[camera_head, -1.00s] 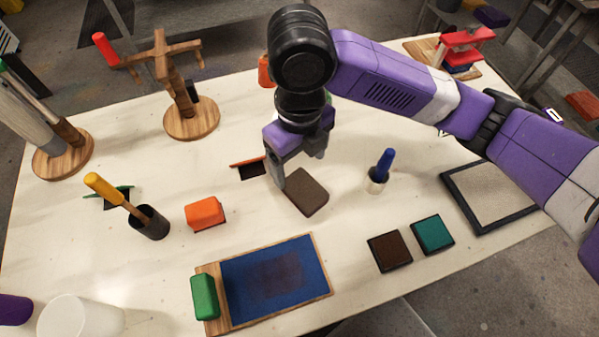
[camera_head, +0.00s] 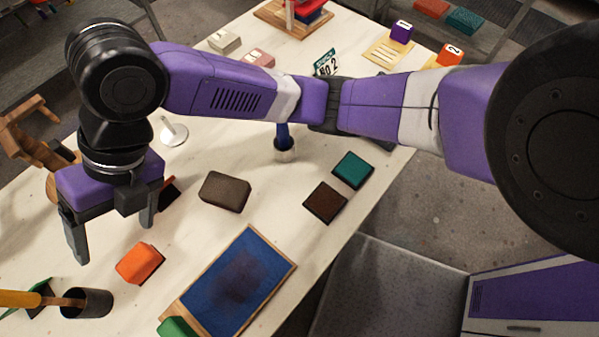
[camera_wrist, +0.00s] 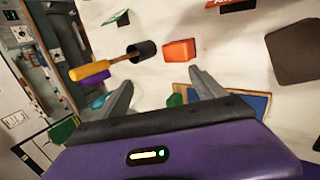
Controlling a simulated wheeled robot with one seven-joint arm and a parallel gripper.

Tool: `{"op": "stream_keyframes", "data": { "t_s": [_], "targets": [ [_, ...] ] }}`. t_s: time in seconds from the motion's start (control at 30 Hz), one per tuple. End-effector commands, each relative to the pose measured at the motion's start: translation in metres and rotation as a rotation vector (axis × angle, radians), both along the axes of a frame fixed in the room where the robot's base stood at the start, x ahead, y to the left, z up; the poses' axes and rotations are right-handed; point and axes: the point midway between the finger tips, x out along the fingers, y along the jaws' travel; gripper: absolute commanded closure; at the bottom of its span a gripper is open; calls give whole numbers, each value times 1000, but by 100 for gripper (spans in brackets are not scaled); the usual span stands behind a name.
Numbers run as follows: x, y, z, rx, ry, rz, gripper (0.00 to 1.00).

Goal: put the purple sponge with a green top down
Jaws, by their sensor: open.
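My gripper (camera_head: 112,235) is open and empty, raised over the left part of the table. Its two fingers also show apart in the wrist view (camera_wrist: 160,82), with nothing between them. I cannot make out a purple sponge with a green top for sure. A small purple thing (camera_wrist: 96,79) lies beside the yellow handle in the wrist view, but its kind is unclear. A grey-brown block (camera_head: 224,192) lies on the table to the right of my gripper. An orange block (camera_head: 139,263) lies just right of and below the fingers in the head view.
A blue-topped board (camera_head: 238,283) has a green block (camera_head: 177,327) at its near end. A yellow-handled tool (camera_head: 20,299) leans in a dark cup (camera_head: 88,303). Dark brown (camera_head: 325,203) and teal (camera_head: 353,170) pads lie right. A blue-handled tool (camera_head: 283,138) stands in a holder.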

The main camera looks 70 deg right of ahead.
Motion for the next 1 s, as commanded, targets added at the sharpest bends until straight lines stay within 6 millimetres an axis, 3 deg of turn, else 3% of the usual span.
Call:
{"op": "stream_keyframes", "data": {
  "t_s": [0.03,0.2,0.4,0.57,0.73,0.87,1.0],
  "targets": [
    [2,26,9,118,8,-59,21],
    [16,79,43,492,64,-302,21],
    [30,99,69,886,201,-602,21],
    [35,89,66,1152,329,-854,21],
    [26,60,40,1379,451,-1127,21],
    [7,32,9,1514,518,-1333,21],
    [-27,-3,-29,1619,551,-1539,21]
  ]
}}
